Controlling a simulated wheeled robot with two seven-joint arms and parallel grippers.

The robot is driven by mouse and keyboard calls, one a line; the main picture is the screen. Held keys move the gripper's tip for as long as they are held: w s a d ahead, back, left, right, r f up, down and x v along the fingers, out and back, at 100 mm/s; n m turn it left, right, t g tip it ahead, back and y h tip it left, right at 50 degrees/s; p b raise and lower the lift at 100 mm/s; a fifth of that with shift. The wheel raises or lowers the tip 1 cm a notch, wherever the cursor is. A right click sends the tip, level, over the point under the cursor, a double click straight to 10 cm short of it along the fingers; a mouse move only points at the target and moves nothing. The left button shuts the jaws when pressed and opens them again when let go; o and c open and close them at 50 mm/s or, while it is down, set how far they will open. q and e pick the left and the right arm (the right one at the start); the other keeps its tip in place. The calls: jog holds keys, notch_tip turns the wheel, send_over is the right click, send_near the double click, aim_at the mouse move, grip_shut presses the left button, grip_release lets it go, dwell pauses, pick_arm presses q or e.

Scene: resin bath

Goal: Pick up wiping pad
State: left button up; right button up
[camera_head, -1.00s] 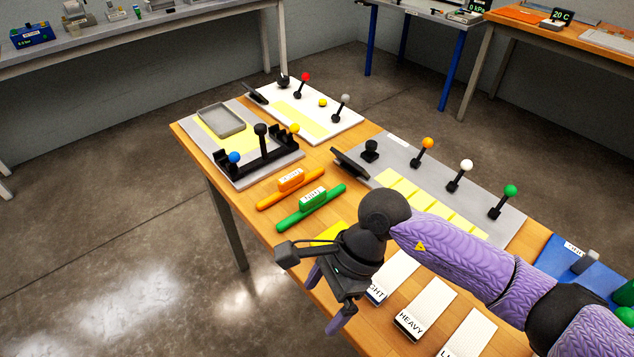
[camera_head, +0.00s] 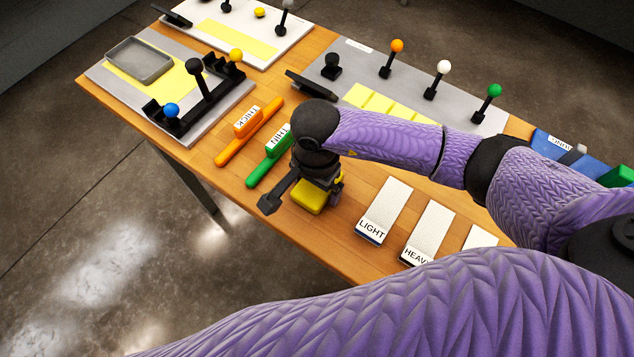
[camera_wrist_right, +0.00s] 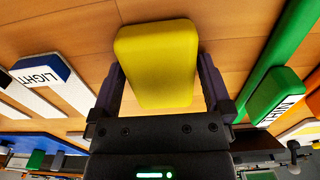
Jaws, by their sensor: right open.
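The wiping pad (camera_head: 308,197) is a yellow rounded block lying on the wooden table, partly hidden under my right gripper in the head view. In the right wrist view the pad (camera_wrist_right: 157,62) fills the space between the fingers. My right gripper (camera_wrist_right: 160,85) is open, with one finger on each side of the pad. A thin gap shows beside the pad, and I cannot tell whether either finger touches it. In the head view my right gripper (camera_head: 318,190) points down over the pad. My left gripper is not in view.
The green THIN tool (camera_head: 268,157) and orange THICK tool (camera_head: 250,130) lie left of the gripper. The LIGHT card (camera_head: 384,211) and HEAVY card (camera_head: 430,232) lie to the right. A grey board (camera_head: 340,62) with several levers stands behind. The table's front edge is close.

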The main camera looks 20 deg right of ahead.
jog(key=shift+c, duration=0.9)
jog(key=c, duration=0.8)
notch_tip(320, 180, up, 9)
jog(key=shift+w+r+p, duration=0.1)
jog(key=shift+r+p, duration=0.05)
jog(key=shift+p, duration=0.85)
jog(key=shift+r, duration=0.35)
